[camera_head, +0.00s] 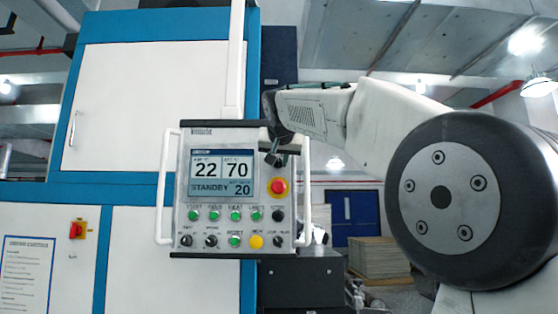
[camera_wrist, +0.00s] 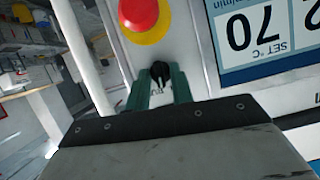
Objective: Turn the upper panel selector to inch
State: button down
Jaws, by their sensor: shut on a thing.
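The control panel (camera_head: 237,135) is a light grey box with a lit screen (camera_head: 223,173) showing 22, 70, STANDBY and 20. The upper selector is a small black knob (camera_wrist: 160,69) above the red emergency stop button (camera_head: 278,186); the same button shows in the wrist view (camera_wrist: 144,16), which sees the panel upside down. My gripper (camera_wrist: 161,80) has its green fingers on either side of the knob, shut on it. In the head view my gripper (camera_head: 274,150) reaches the panel's upper right and mostly hides the knob. The selector's position marks are too small and covered to read.
Rows of green, black and yellow controls (camera_head: 235,216) fill the panel's lower part. White handles flank it, the left one (camera_head: 162,190) clear of my arm. A red rotary switch (camera_head: 77,230) is on the machine at left. A blue door (camera_head: 354,215) stands behind.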

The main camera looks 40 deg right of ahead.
jog(key=n+h, duration=0.1)
jog(key=n+g+h, duration=0.1)
jog(key=n, duration=0.1)
jog(key=n+h, duration=0.1)
jog(key=shift+w+a+f+n+g, duration=0.15)
jog(key=shift+a+n+g, duration=0.1)
jog(key=shift+n+g, duration=0.15)
dwell(0.4)
jog(key=c, duration=1.5)
grip_release()
jog(key=v, duration=0.7)
jog(key=shift+s+a, duration=0.25)
